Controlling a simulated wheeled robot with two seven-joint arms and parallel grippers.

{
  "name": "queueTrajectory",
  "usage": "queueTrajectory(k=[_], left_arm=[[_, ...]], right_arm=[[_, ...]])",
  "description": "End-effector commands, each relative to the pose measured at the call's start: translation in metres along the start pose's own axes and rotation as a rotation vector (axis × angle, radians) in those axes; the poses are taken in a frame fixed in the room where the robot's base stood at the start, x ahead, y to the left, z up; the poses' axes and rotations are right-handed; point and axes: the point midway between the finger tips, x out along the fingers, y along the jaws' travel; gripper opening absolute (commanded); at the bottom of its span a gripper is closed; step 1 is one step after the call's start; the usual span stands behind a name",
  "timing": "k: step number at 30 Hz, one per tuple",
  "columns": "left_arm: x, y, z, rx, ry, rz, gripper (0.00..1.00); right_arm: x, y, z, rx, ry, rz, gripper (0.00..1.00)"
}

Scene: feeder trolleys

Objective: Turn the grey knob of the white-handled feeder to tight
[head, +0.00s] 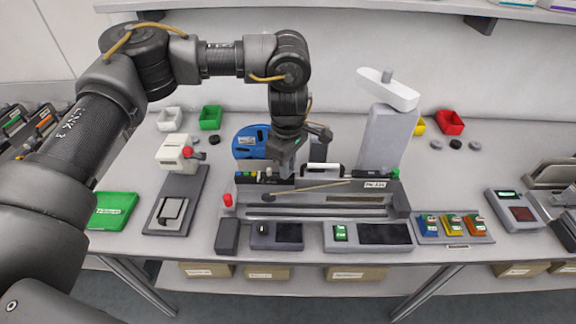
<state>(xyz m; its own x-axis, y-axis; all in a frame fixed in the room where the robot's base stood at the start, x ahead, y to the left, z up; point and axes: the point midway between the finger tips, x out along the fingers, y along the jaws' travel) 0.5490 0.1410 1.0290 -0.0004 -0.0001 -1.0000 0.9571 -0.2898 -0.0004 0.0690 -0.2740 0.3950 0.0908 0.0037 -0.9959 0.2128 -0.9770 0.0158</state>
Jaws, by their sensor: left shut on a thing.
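My left gripper (287,170) reaches down from the arm at the left to the back of the trolley bench (320,212). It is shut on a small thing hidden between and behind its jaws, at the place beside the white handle. The feeder's white handle (324,167) shows just to the right of the jaws. The grey knob cannot be made out apart from the gripper; its turn position is hidden. A blue reel (245,140) stands behind and left of the gripper. My right gripper does not show.
A grey post with a white top (388,90) stands to the right of the gripper. A white device (175,152) is at the left, a red button (227,200) at the bench's front left. Green (210,117) and red (450,122) bins stand behind.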

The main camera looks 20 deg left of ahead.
Motion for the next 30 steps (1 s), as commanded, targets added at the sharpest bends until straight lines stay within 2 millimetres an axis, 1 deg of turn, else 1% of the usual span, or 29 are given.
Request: queueTrajectory(k=[15,16,20,27,30], left_arm=[[-0.0007,0.0003,0.0004,0.017,-0.001,0.001,0.00],[-0.0007,0.0003,0.0004,0.017,-0.001,0.001,0.22],[-0.0005,0.0002,0.0003,0.017,-0.001,0.001,0.39],[-0.0002,0.0000,0.0000,0.016,0.000,0.000,0.41],[-0.0031,0.0002,0.0000,0.016,0.000,0.001,0.41]], right_arm=[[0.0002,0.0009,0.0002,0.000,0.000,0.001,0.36],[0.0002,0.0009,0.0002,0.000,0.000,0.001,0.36],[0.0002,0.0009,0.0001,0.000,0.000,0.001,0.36],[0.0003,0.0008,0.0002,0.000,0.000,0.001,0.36],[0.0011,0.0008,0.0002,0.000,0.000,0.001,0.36]])
